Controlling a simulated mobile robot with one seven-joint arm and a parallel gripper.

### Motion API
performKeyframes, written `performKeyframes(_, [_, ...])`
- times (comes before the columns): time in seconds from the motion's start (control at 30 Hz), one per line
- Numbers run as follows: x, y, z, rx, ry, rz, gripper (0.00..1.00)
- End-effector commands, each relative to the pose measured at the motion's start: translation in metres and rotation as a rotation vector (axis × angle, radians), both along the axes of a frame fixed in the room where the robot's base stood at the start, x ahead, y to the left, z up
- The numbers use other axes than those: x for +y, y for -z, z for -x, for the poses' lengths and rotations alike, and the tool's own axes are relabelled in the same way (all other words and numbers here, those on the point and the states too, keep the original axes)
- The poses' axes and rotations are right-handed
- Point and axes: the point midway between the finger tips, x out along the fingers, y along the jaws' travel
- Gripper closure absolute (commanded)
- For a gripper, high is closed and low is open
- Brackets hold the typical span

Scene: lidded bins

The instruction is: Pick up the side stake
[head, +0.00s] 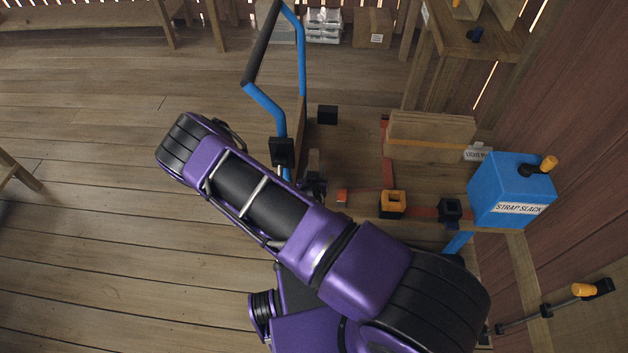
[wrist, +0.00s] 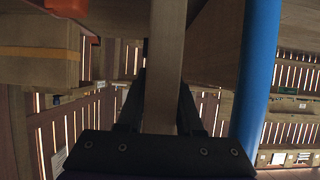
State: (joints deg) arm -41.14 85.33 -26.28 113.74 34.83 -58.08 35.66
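The side stake is a plain wooden bar (wrist: 166,60). In the wrist view it runs from the top edge down between the two fingers of my gripper (wrist: 162,105). The fingers lie close along both sides of the bar with no clear gap, so my gripper looks shut on it. The stake's lower end is hidden. In the head view my gripper (head: 316,186) is a small dark shape beyond my purple forearm, beside the blue handle post. The forearm hides much of this area, and I cannot tell whether the stake stands in a socket.
A blue tubular handle (head: 303,50) rises close to the left of my gripper. Black sockets (head: 327,115) and an orange socket (head: 392,204) are nearby. Strapped boards (head: 430,130) and a blue "STRAP SLACK" box (head: 512,188) stand to the right. Open floor (head: 80,240) lies left.

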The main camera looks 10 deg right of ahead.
Motion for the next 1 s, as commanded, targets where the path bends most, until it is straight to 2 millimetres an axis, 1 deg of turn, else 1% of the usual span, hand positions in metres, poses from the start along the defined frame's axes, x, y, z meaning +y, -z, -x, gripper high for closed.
performKeyframes(0.03, [0.0,0.0,0.0,0.0,0.0,0.0,0.79])
performKeyframes(0.13, [0.0,0.0,0.0,0.0,0.0,0.0,0.97])
performKeyframes(0.17, [0.0,0.0,0.0,0.0,0.0,0.0,1.0])
performKeyframes(0.53, [0.0,-0.001,0.0,0.0,0.0,0.0,1.0])
performKeyframes(0.67, [0.0,-0.006,0.0,-0.001,0.0,0.0,1.0])
performKeyframes(0.83, [0.0,-0.024,0.0,-0.002,0.002,-0.001,1.0])
performKeyframes(1.0, [0.001,-0.055,-0.001,-0.003,0.002,-0.003,1.0])
